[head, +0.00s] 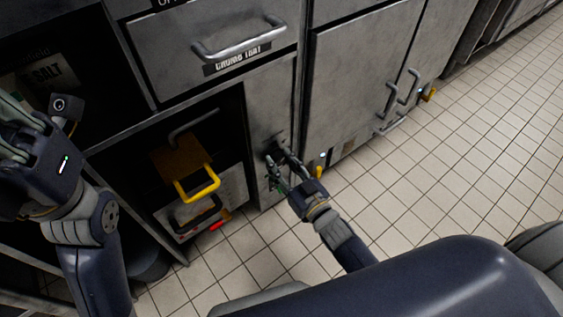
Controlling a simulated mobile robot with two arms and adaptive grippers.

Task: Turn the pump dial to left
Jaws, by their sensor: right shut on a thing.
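The pump dial (269,156) is a small dark fitting low on a narrow grey metal panel, right of an open compartment. My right gripper (279,166) is at the panel, with its fingers shut on the dial. The fingers cover much of the dial, so I cannot tell which way it points. My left gripper (18,125) is at the left edge of the head view, far from the dial and partly cut off. I cannot tell whether its fingers are open or shut.
The open compartment holds a unit with a yellow handle (197,184) and a red-tipped part (220,220). A drawer with a bar handle (240,47) is above. Closed cabinet doors (358,80) stand to the right. The tiled floor (440,170) is clear at right.

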